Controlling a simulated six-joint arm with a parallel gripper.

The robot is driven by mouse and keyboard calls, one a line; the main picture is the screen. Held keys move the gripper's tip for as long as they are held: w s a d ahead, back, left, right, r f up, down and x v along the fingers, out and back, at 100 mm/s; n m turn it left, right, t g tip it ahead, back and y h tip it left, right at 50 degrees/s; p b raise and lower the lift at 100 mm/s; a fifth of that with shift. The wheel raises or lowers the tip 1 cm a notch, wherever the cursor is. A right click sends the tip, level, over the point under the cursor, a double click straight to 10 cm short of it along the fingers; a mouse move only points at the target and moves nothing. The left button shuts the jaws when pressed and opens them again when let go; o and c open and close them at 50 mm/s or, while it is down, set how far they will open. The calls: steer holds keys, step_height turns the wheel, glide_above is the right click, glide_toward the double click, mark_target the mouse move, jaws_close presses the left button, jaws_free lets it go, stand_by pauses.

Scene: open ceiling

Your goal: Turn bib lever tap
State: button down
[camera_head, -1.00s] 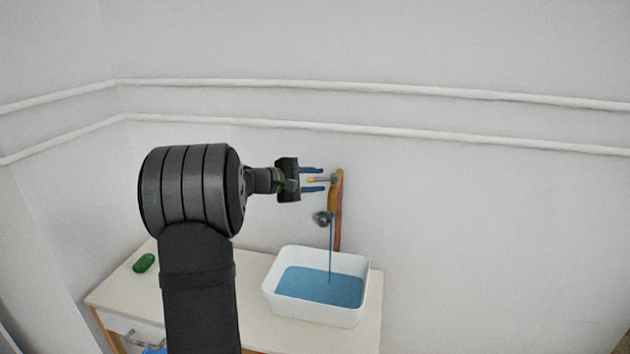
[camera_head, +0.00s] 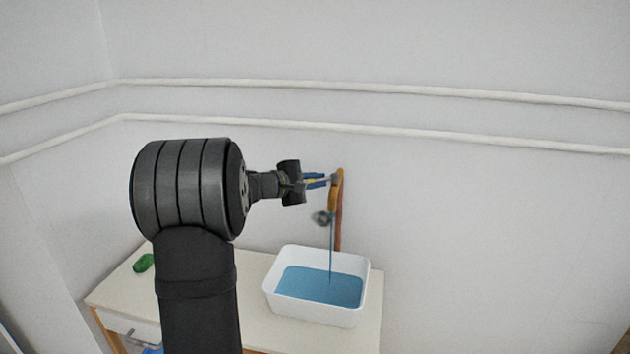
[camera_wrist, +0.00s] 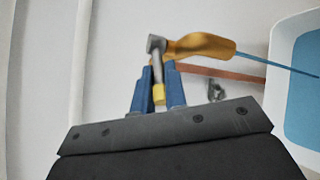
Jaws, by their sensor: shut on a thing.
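The bib tap (camera_head: 334,195) is on the wall, with an orange-brown body on a copper pipe (camera_head: 338,236). A thin stream of water runs from it down into the basin. In the wrist view the tap's body (camera_wrist: 203,45) is orange, and its grey lever (camera_wrist: 157,60) has a yellow tip (camera_wrist: 158,94). My gripper (camera_head: 318,181) has blue fingers and is at the lever, left of the tap body. In the wrist view my gripper (camera_wrist: 158,80) is shut on the lever, one finger on each side of it.
A white basin (camera_head: 280,307) with blue water stands on a pale-topped cabinet (camera_head: 255,330) below the tap. A green object (camera_head: 144,263) lies at the cabinet's left. A small grey round fitting (camera_head: 321,218) is beside the pipe. White pipes run along the wall above.

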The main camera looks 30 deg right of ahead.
steer(key=shift+s+n+t, duration=0.15)
steer(key=shift+n+t, duration=0.15)
steer(key=shift+t, duration=0.2)
steer(key=c, duration=1.5)
jaws_free()
steer(key=shift+o, duration=0.2)
steer(key=v, duration=1.7)
steer(key=shift+a+r, duration=0.2)
steer(key=shift+a, duration=0.05)
steer(key=shift+d, duration=0.1)
steer(key=x, duration=1.7)
steer(key=shift+d+f, duration=0.15)
steer(key=shift+f, duration=0.05)
